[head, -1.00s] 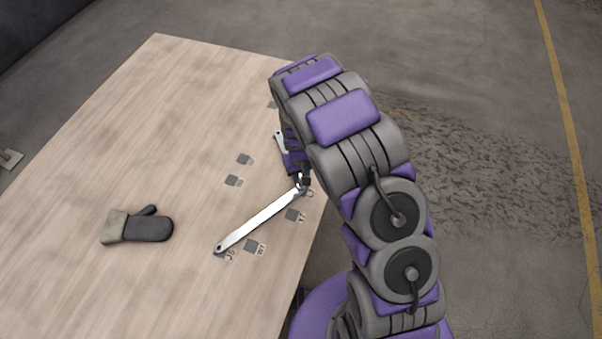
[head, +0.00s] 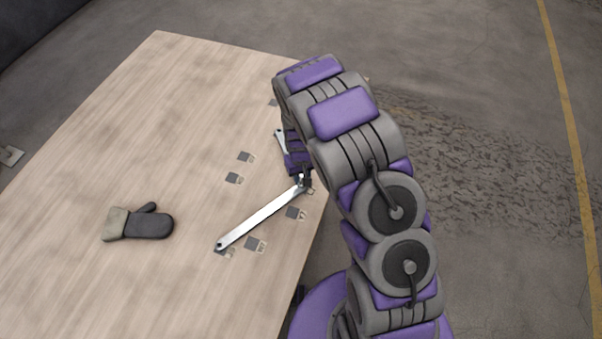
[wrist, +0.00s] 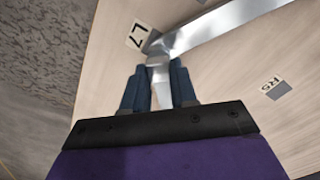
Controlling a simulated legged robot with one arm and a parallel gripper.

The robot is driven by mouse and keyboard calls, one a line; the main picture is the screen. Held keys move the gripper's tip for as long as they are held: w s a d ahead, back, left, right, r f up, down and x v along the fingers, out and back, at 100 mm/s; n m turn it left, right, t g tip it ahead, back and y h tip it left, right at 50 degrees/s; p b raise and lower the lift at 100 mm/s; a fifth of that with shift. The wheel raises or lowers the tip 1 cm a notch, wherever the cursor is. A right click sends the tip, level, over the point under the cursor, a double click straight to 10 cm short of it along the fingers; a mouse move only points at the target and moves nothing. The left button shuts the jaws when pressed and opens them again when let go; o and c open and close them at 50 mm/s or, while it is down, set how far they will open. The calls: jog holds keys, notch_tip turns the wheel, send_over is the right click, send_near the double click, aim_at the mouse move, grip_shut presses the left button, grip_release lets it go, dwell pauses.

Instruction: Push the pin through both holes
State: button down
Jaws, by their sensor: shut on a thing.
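A long silver bracket strip (head: 262,216) lies slantwise on the table, with a hole at its lower left end. Its upper right end is at my gripper (head: 302,182). Part of a second metal bracket (head: 280,138) shows behind my arm; the rest is hidden. In the wrist view my gripper (wrist: 160,80) has its two dark blue fingers shut on a silvery pin (wrist: 160,94). The pin's far end meets or overlaps the end of the bracket strip (wrist: 220,28). I cannot tell whether the pin is in any hole.
The wooden table (head: 130,130) carries several small grey squares with labels, one reading L7 (wrist: 138,35) and one R5 (wrist: 270,83). A dark work glove (head: 148,224) lies at the left. The table's right edge runs close by my arm. The table's upper left is clear.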

jog(key=shift+f, duration=0.75)
dwell(0.3)
jog(key=c, duration=0.8)
grip_release()
notch_tip(320, 180, up, 17)
jog(key=p, duration=0.3)
jog(key=shift+r, duration=0.15)
jog(key=shift+w, duration=0.1)
